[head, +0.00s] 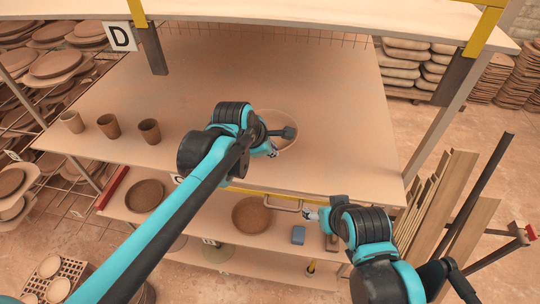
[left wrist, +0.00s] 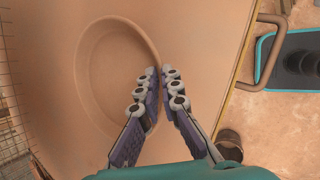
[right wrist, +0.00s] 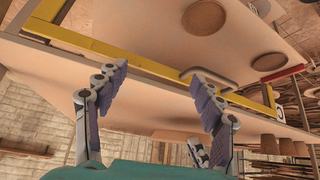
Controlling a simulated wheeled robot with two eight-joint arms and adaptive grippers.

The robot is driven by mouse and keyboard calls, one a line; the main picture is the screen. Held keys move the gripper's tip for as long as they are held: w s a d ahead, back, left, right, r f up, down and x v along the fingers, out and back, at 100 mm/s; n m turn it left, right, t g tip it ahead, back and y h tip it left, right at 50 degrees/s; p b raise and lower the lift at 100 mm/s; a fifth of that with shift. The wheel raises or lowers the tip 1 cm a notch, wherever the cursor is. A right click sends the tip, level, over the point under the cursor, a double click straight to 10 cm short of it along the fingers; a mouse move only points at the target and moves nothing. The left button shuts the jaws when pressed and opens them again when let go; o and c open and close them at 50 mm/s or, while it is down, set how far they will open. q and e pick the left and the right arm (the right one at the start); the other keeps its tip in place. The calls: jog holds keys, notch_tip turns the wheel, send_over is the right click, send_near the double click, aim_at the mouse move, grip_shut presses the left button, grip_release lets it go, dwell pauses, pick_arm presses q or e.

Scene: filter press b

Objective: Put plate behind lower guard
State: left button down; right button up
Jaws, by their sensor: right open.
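The plate (head: 287,143) is a shallow round clay dish at the front right of the upper board, partly hidden by my left arm. In the left wrist view the plate (left wrist: 110,80) has its rim between the fingertips of my left gripper (left wrist: 159,72), which are nearly together on it. I cannot tell if it is lifted. A yellow guard bar (head: 262,193) with a handle (head: 283,205) runs along the board's front edge. My right gripper (right wrist: 164,80) is open and empty in front of it; the yellow guard (right wrist: 95,46) and handle (right wrist: 206,71) show beyond its fingers.
Several clay cups (head: 109,126) stand at the left of the upper board (head: 260,65). The shelf below holds two brown dishes (head: 252,215) and a blue block (head: 298,235). Leaning planks (head: 460,205) stand at the right. The board's middle and back are clear.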

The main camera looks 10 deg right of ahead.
pick_arm(q)
jog(key=shift+w+a+f, duration=0.25)
jog(key=shift+a+f, duration=0.15)
jog(key=shift+a, duration=0.05)
notch_tip(320, 180, down, 3)
jog(key=shift+f+p, duration=0.15)
jog(key=shift+p, duration=0.15)
jog(key=shift+f, duration=0.25)
jog(key=c, duration=1.7)
grip_release()
